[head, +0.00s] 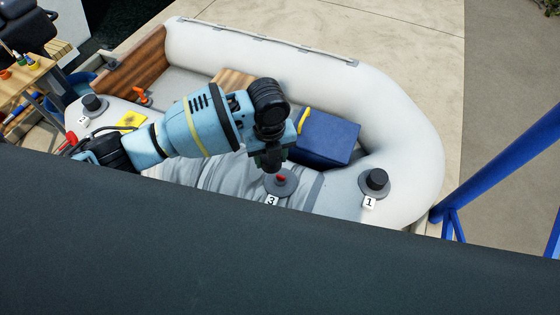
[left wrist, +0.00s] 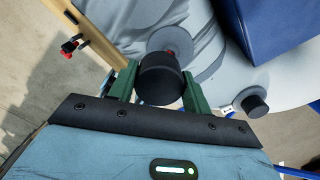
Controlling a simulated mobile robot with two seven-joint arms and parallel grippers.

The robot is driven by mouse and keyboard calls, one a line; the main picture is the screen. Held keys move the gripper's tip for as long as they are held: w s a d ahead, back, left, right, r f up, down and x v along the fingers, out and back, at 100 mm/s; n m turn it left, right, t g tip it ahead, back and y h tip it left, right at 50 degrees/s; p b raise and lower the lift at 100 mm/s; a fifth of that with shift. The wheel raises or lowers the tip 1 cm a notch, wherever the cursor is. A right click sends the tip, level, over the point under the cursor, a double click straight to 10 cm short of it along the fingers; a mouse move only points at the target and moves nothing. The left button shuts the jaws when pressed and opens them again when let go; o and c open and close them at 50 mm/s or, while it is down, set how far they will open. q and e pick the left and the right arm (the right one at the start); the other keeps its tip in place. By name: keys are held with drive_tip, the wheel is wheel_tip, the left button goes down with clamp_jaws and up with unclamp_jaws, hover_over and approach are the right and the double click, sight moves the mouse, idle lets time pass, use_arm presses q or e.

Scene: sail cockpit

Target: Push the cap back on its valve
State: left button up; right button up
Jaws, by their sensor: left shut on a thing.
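A grey round valve (head: 285,190) with a red centre sits on the boat's grey tube beside a label reading 3. It also shows in the left wrist view (left wrist: 172,36), partly hidden behind the cap. My left gripper (head: 268,158) is shut on a black round cap (left wrist: 160,80). In the left wrist view the cap sits between the two green fingers (left wrist: 158,88). The cap is near the valve, with the red centre still showing past it, so it appears apart from the valve. My right gripper is not in view.
Valve 1 (head: 375,181) at the right and another valve (head: 94,104) at the far left wear black caps. A blue box (head: 325,138) stands inside the boat just behind valve 3. A yellow item (head: 131,120) lies on the left tube. Blue posts (head: 490,165) stand at right.

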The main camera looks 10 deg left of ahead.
sight(281, 176)
use_arm(q)
drive_tip(key=m, duration=0.1)
drive_tip(key=d+m, duration=0.1)
drive_tip(key=m, duration=0.1)
drive_tip(key=f+m, duration=0.1)
drive_tip(key=m, duration=0.1)
drive_tip(key=shift+w+d+p, duration=0.25)
drive_tip(key=shift+d+p, duration=0.05)
drive_tip(key=shift+p, duration=0.1)
drive_tip(key=m, duration=0.2)
drive_tip(key=d+f+m, duration=0.1)
drive_tip(key=m, duration=0.1)
drive_tip(key=shift+f, duration=0.1)
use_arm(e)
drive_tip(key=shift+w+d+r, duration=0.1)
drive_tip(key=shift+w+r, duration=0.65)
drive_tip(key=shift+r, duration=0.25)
use_arm(q)
drive_tip(key=shift+f, duration=0.1)
drive_tip(key=shift+f, duration=1.15)
wheel_tip(281, 176, down, 2)
drive_tip(key=shift+f+b, duration=0.25)
drive_tip(key=shift+b, duration=0.55)
drive_tip(key=shift+f, duration=0.4)
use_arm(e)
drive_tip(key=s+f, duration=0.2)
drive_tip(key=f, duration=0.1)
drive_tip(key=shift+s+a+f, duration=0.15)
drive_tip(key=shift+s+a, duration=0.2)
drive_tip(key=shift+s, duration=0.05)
